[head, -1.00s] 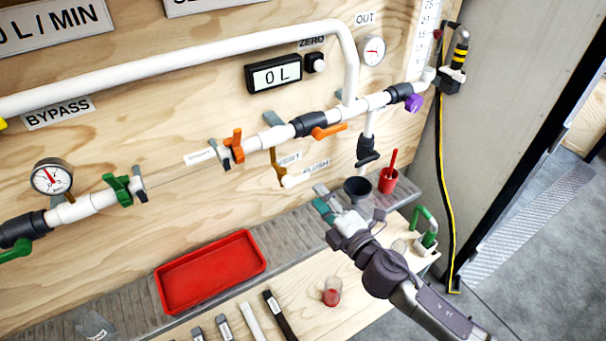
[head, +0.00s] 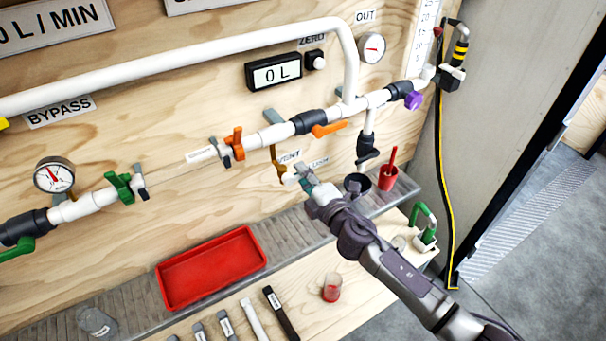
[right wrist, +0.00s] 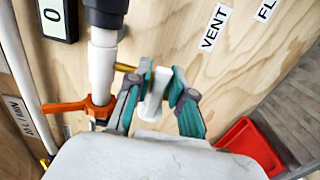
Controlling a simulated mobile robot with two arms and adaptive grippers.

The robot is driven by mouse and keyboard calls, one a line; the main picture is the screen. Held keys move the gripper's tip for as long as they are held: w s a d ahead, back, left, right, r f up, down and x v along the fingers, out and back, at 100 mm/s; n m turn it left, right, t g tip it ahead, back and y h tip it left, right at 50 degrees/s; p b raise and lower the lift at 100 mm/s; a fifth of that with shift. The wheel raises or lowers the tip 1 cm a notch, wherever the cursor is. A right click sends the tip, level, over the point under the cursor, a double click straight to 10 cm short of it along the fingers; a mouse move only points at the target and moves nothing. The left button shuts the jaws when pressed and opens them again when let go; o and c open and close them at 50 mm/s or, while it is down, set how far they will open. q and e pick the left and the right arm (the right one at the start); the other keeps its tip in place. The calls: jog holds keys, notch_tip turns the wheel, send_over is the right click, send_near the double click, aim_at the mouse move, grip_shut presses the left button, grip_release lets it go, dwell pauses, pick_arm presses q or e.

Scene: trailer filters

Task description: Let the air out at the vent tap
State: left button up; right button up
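The vent tap is a small brass fitting (head: 277,160) with a white piece (head: 290,176) at its lower end, below the white pipe line. The VENT label (right wrist: 215,28) shows on the board in the right wrist view. My right gripper (head: 306,178) is at the white piece, coming from the lower right. In the right wrist view its two teal-padded fingers (right wrist: 158,95) stand apart on either side of the white piece (right wrist: 157,84). Whether the pads touch it I cannot tell. The gripper partly hides the labels behind it in the head view. My left gripper is not in view.
Orange-handled valves (head: 328,130) sit on the pipe close above. A red tray (head: 210,268) lies on the ledge to the left. The litre display (head: 273,74) reads 0 L.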

aim_at(292, 177)
grip_shut()
jog(key=shift+r, duration=0.1)
jog(key=n, duration=0.2)
jog(key=r+n+p, duration=0.1)
jog(key=shift+r+n, duration=0.1)
jog(key=shift+n, duration=0.3)
jog(key=n, duration=0.1)
jog(key=n+p, duration=0.1)
jog(key=r+n+p, duration=0.1)
jog(key=shift+s+a+n, duration=0.2)
jog(key=shift+a+n, duration=0.1)
jog(key=n, duration=0.1)
jog(key=n+p, duration=0.1)
jog(key=n, duration=0.1)
jog(key=a+r+n, duration=0.1)
jog(key=shift+s+p, duration=0.3)
jog(key=shift+s+a+r+n+p, duration=0.15)
jog(key=shift+n+p, duration=0.1)
jog(key=shift+n, duration=0.5)
jog(key=shift+s+a+f+n+p, duration=0.1)
jog(key=shift+a+n+p, duration=0.1)
jog(key=shift+n, duration=0.5)
jog(key=shift+s+a+r+n+p, duration=0.15)
jog(key=shift+n+p, duration=0.1)
jog(key=shift+n, duration=0.5)
jog(key=shift+w+f, duration=0.1)
jog(key=shift+f, duration=0.05)
